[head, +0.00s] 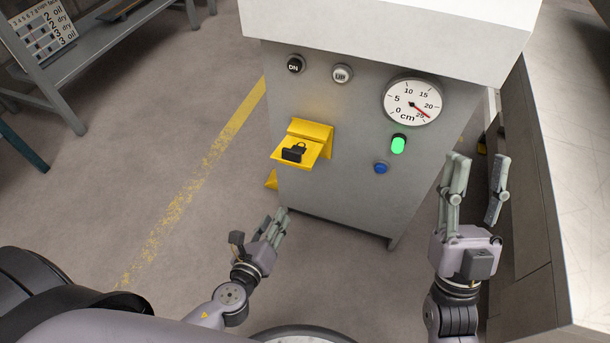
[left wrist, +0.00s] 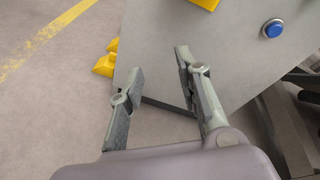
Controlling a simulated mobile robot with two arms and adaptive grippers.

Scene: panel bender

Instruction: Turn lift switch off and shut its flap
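A grey machine cabinet (head: 350,200) stands in front of me. On its front is a yellow flap housing (head: 312,132) with its yellow plate sticking outward, carrying a black part shaped like a padlock or switch (head: 294,152). Its exact switch position cannot be told. A corner of yellow shows at the top of the left wrist view (left wrist: 205,3). My left gripper (head: 277,226) is open and empty, below and left of the flap, apart from it; its fingers are spread in the left wrist view (left wrist: 160,70). My right gripper (head: 480,175) is open and empty, at the cabinet's right side.
The panel also has a DN button (head: 295,64), an UP button (head: 342,73), a cm dial (head: 412,101) with a red needle near 25, a lit green indicator (head: 398,144) and a blue button (head: 381,168). A bench (head: 575,200) stands at right.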

